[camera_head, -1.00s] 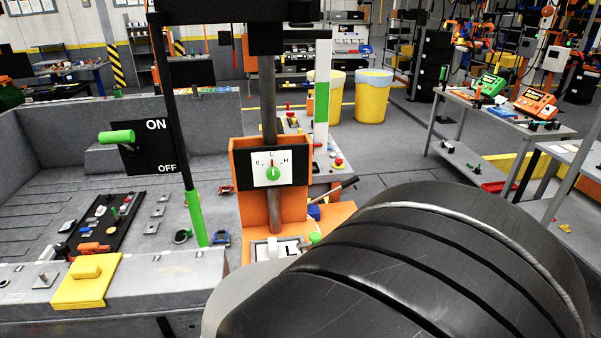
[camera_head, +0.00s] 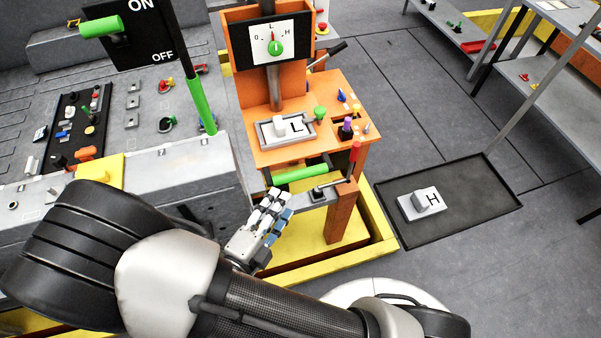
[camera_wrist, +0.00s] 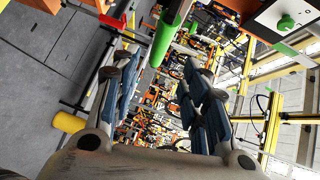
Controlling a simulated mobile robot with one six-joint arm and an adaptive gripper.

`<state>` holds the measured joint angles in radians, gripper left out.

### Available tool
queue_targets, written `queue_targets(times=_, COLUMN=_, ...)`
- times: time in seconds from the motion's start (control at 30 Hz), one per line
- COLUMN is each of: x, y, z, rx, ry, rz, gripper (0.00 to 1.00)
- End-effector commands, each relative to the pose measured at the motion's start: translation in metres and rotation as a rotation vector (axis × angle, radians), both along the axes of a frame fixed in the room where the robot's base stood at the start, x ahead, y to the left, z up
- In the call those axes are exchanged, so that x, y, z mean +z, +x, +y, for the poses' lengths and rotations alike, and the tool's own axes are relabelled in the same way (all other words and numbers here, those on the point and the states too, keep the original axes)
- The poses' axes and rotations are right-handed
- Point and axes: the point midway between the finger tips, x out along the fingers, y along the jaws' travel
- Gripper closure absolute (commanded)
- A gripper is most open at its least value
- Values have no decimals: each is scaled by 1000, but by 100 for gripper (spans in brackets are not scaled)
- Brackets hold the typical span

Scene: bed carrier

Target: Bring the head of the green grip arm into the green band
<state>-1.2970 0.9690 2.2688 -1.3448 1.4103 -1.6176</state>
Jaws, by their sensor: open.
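A black rod with a green grip (camera_head: 201,105) slants down left of the orange stand in the head view. Its upper end is out of frame, and the green band is not in the current head view. A second, horizontal green bar (camera_head: 300,174) sits at the orange stand's front edge. My gripper (camera_head: 277,202) is just below and left of this bar, open and apparently empty. In the wrist view, a green cylinder (camera_wrist: 165,38) shows beyond and between the open fingers of my gripper (camera_wrist: 168,75).
The orange stand (camera_head: 340,92) carries a dial panel (camera_head: 273,41), an L block (camera_head: 293,127) and small knobs. A grey machine with an ON/OFF lever (camera_head: 101,26) and yellow block (camera_head: 98,170) is left. An H block (camera_head: 420,203) lies on a dark floor mat (camera_head: 465,198).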

Motion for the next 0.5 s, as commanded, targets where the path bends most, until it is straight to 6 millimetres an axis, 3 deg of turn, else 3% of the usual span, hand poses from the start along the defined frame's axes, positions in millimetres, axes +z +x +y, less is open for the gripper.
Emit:
queue_targets(times=0.3, x=-11, y=61, z=-36, rx=-8, ry=2, rz=-1, gripper=59)
queue_targets(times=0.5, x=-15, y=88, z=-51, rx=-5, ry=2, rz=-1, gripper=59)
